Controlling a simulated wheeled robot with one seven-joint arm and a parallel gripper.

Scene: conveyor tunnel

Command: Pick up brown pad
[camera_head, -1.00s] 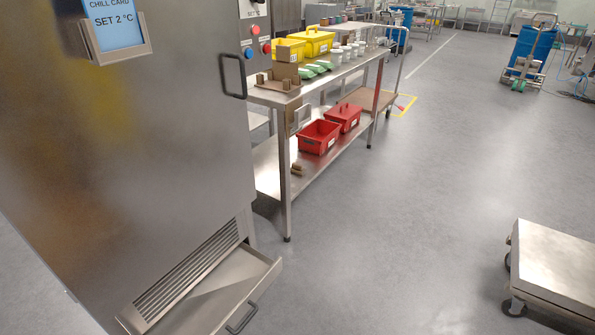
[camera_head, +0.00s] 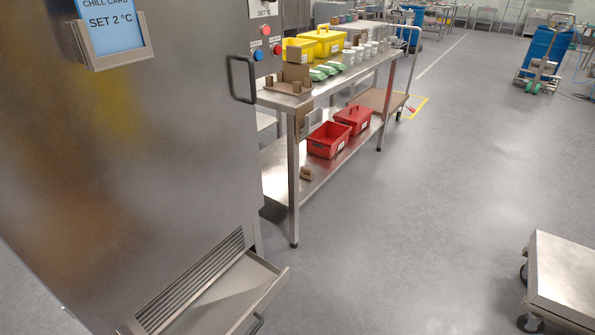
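A small brown block-like thing (camera_head: 306,173), which may be the brown pad, lies on the lower shelf of a steel table (camera_head: 292,200), near its front end. It is too small to tell its exact shape. Other brown pieces, a holder with short upright parts (camera_head: 290,86), stand on the table top at the near end. I cannot tell for certain which is the pad. My gripper is not in view.
A steel cabinet (camera_head: 140,150) fills the left, with a handle (camera_head: 242,80) and an open low drawer (camera_head: 240,295). Red bins (camera_head: 328,140) share the lower shelf; yellow bins (camera_head: 323,40) stand on top. A low cart (camera_head: 565,270) is at right. Floor between is clear.

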